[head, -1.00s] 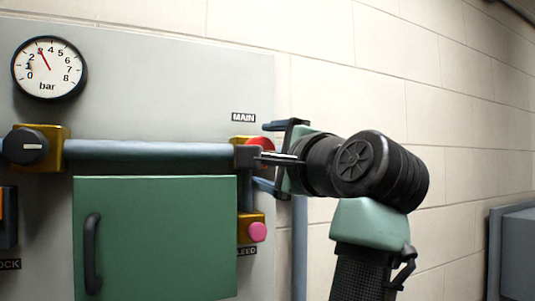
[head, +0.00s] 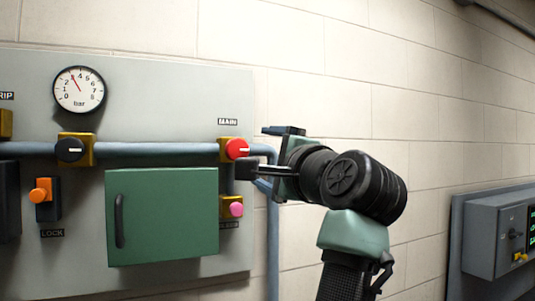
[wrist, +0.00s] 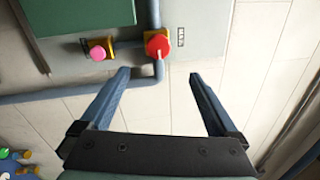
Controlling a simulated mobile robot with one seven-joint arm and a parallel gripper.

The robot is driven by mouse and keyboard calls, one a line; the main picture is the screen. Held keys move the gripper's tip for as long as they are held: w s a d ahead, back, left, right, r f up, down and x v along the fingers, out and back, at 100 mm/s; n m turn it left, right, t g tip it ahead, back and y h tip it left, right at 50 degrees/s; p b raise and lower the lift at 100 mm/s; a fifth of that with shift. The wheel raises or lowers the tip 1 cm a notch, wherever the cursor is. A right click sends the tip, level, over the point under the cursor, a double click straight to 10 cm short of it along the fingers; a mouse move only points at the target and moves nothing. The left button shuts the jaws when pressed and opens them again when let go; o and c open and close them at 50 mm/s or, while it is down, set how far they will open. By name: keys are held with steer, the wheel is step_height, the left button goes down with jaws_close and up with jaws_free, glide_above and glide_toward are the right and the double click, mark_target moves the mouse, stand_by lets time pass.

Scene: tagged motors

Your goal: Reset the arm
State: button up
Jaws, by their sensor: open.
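My gripper (head: 266,158) is open and empty in the head view, its fingers pointing left towards the grey panel (head: 180,85). In the wrist view its two fingers (wrist: 160,76) are spread wide with nothing between them. The red knob (head: 237,149) under the MAIN label is just left of the fingers in the head view. The wrist view shows the red knob (wrist: 157,46) beyond the fingertips, apart from them. My arm is bent, with its forearm rising from the bottom of the head view.
The panel carries a green door (head: 170,215), pink button (head: 236,210), black knob (head: 69,150), orange LOCK control (head: 40,194) and bar gauge (head: 79,90). A blue pipe (head: 155,150) runs across. A grey console (head: 490,240) stands right. Bare wall lies between.

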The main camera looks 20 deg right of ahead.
steer(key=s+a+f+n+t+b, duration=0.2)
steer(key=s+a+n+t+b, duration=0.1)
steer(key=s+a+n, duration=0.6)
steer(key=s+a+f+n+t+b, duration=0.3)
steer(key=s+a+n+t, duration=0.2)
steer(key=s+a+n, duration=0.5)
steer(key=s, duration=0.2)
steer(key=shift+s+a+f+n+h, duration=0.2)
steer(key=shift+s+f+n+h, duration=0.1)
steer(key=shift+s+f, duration=0.05)
